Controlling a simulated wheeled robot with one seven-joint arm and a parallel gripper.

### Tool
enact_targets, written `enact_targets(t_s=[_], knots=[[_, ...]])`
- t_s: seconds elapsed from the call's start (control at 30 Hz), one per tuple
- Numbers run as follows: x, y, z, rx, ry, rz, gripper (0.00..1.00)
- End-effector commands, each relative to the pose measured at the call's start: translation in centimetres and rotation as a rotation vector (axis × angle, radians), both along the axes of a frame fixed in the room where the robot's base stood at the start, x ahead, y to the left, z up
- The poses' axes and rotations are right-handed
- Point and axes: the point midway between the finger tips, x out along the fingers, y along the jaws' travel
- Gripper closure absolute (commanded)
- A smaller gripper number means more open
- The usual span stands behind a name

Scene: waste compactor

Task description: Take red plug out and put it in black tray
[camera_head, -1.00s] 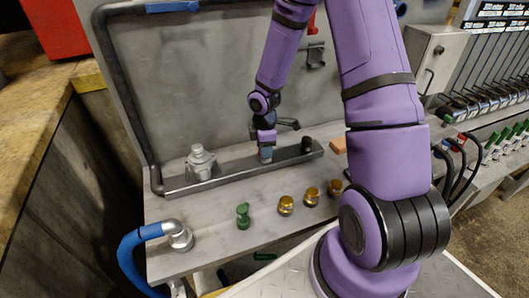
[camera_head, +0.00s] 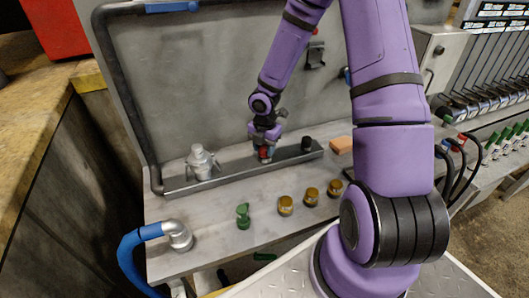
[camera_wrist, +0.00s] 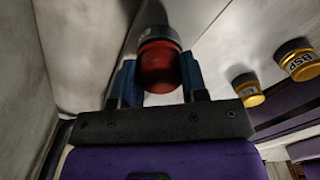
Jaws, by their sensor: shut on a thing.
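My gripper (camera_head: 264,147) is over the middle of a long dark grey tray or rail (camera_head: 230,169) on the bench. Its blue fingers are shut on the red plug (camera_head: 264,154). In the wrist view the red plug (camera_wrist: 160,66) sits between the two fingers, with a grey cap or fitting (camera_wrist: 159,33) at its far end. I cannot tell whether the plug is clear of that fitting. The long strip is the only dark tray-like thing I make out, and I cannot tell whether it is the black tray.
A silver fitting (camera_head: 201,161) and a black plug (camera_head: 307,144) stand along the strip. In front are a green plug (camera_head: 243,215) and several brass plugs (camera_head: 311,195). A blue hose with a metal elbow (camera_head: 180,236) is front left. An orange block (camera_head: 341,145) lies right. A grey panel rises behind.

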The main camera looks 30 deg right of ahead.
Motion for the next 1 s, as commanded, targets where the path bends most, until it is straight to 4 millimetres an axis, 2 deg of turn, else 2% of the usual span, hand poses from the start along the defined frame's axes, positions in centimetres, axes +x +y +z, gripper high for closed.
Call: enact_targets(t_s=[0.1, 0.3, 0.33, 0.43, 0.47, 0.63, 0.7, 1.0], knots=[[-0.03, -0.01, -0.02, 0.001, 0.0, 0.065, 0.88], [-0.02, 0.0, -0.02, 0.0, 0.001, 0.072, 0.88], [-0.02, 0.0, -0.02, 0.0, 0.001, 0.072, 0.58], [-0.02, 0.0, -0.02, 0.0, 0.001, 0.071, 0.35], [-0.02, 0.0, -0.02, 0.0, 0.001, 0.071, 0.3], [-0.01, 0.0, -0.02, 0.0, 0.0, 0.07, 0.3], [-0.01, 0.0, -0.02, 0.0, 0.0, 0.07, 0.34], [0.01, 0.05, 0.0, 0.0, 0.001, 0.023, 0.34]])
